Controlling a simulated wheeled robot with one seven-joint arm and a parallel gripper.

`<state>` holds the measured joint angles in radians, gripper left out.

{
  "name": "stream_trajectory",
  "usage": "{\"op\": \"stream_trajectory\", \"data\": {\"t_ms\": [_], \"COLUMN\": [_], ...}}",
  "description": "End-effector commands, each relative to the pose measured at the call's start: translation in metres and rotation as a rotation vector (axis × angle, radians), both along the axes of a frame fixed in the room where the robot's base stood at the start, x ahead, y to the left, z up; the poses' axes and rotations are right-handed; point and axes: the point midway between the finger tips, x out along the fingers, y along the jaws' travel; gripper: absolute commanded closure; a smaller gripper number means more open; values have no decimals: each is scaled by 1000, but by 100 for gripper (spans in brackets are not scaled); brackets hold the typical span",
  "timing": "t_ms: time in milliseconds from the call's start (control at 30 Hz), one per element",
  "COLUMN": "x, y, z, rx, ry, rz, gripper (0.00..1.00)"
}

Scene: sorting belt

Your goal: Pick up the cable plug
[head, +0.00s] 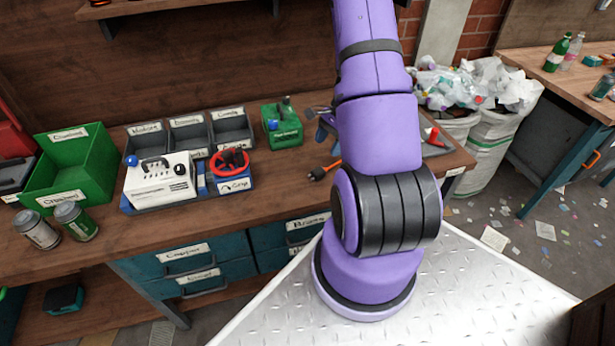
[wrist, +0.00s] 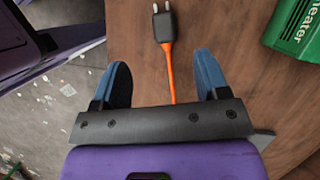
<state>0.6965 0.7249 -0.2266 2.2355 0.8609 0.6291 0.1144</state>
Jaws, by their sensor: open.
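The cable plug (wrist: 164,26) is a black plug with two metal prongs and an orange cable. In the wrist view it lies on the brown wooden bench, ahead of my gripper (wrist: 162,80). Its orange cable runs back between the two blue fingers and under the gripper body. My gripper is open, with the fingers wide apart and nothing held between them. In the head view the plug (head: 317,174) lies on the bench just left of my purple arm. A blue finger (head: 322,132) shows beside the arm; the rest of the gripper is mostly hidden there.
A green box (wrist: 294,28) marked "heater" stands right of the plug in the wrist view; it also shows in the head view (head: 284,134). A red handwheel unit (head: 232,182), a white machine (head: 158,184), grey bins (head: 190,150) and a green bin (head: 72,172) stand further left.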

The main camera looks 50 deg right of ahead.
Motion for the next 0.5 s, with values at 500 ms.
{"op": "stream_trajectory", "data": {"t_ms": [500], "x": [4], "y": [19], "z": [-53], "rx": [2], "ry": [4], "rz": [-8], "gripper": [32]}}
